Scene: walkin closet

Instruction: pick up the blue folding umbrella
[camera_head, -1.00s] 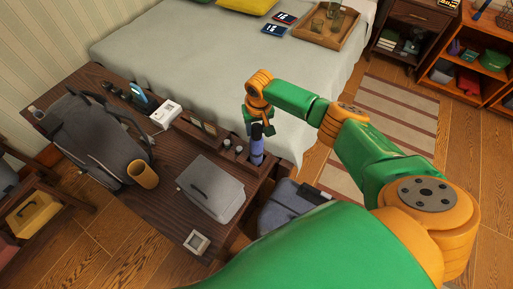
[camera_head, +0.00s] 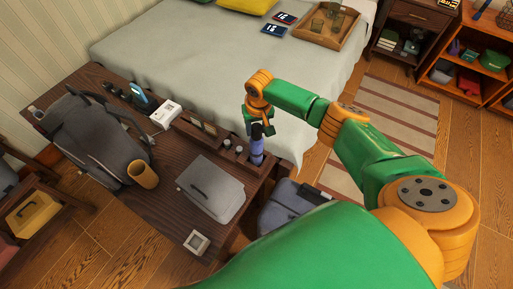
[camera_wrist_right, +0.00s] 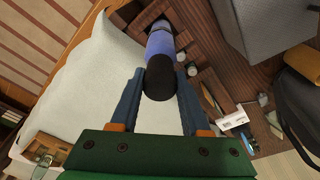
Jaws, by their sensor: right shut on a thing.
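The blue folding umbrella (camera_head: 257,150) stands upright at the right end of a dark wooden organizer on the dark table. In the right wrist view the umbrella (camera_wrist_right: 160,43) shows a blue body and a rounded black end toward the camera. My right gripper (camera_head: 257,128) comes down on it from above. In the wrist view the two fingers of the right gripper (camera_wrist_right: 160,76) lie on either side of the black end, shut on it. The umbrella's lower end is hidden in the organizer. My left gripper is not in view.
The organizer (camera_head: 205,140) holds small items beside the umbrella. A grey box (camera_head: 211,188), a tan cup (camera_head: 143,174) and a dark backpack (camera_head: 98,135) sit on the table. The bed (camera_head: 225,70) is behind. A grey-blue bag (camera_head: 288,208) is close at the right.

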